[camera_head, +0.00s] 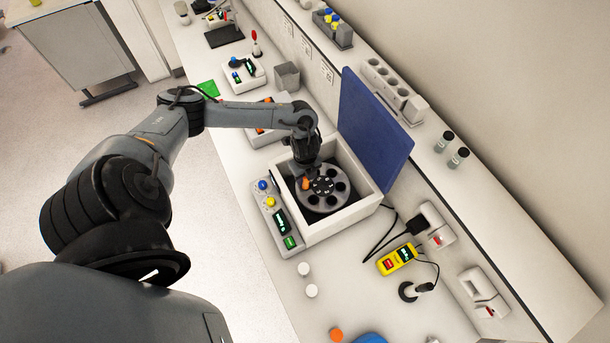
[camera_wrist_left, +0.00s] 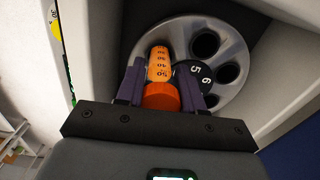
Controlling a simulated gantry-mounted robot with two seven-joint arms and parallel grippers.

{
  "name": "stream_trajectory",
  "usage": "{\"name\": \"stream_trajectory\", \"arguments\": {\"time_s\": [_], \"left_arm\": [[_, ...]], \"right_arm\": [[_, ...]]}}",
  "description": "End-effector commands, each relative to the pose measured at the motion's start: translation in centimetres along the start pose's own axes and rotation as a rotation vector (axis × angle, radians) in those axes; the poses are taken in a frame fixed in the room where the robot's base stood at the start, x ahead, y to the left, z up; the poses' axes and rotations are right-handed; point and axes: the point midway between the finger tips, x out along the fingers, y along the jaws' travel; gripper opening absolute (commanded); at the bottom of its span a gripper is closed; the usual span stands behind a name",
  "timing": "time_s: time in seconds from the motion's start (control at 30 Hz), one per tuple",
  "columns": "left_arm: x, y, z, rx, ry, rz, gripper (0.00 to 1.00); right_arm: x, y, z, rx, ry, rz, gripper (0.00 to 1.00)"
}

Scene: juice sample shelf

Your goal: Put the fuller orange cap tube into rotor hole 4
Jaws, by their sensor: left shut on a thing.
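My left gripper (camera_head: 306,177) is over the open centrifuge (camera_head: 343,217) and shut on the orange cap tube (camera_head: 305,184). In the left wrist view the left gripper's fingers (camera_wrist_left: 160,92) are on either side of the orange cap (camera_wrist_left: 161,97). The tube's orange, graduated body (camera_wrist_left: 158,64) points away from the camera, toward the rotor (camera_wrist_left: 229,45). The rotor also shows in the head view (camera_head: 340,176), with several dark holes. The numbers 5 and 6 are readable on its hub (camera_wrist_left: 200,75); I cannot tell whether the tube's tip is inside a hole.
The raised blue lid (camera_head: 372,130) stands behind the rotor. A button panel (camera_head: 278,218) is at the centrifuge's front. White caps (camera_head: 311,290), a yellow meter (camera_head: 396,260) and another orange cap (camera_head: 336,335) lie on the bench. Bare bench lies between these things.

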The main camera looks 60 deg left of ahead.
Motion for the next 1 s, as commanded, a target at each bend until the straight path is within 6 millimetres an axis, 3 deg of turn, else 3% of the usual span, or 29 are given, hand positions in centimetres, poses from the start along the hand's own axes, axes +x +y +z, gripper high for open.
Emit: {"name": "stream_trajectory", "arguments": {"time_s": [1.0], "left_arm": [[1.3, 0.0, 0.0, 0.000, 0.000, 0.000, 0.06]], "right_arm": [[0.8, 0.2, 0.3, -0.009, -0.001, 0.007, 0.40]]}}
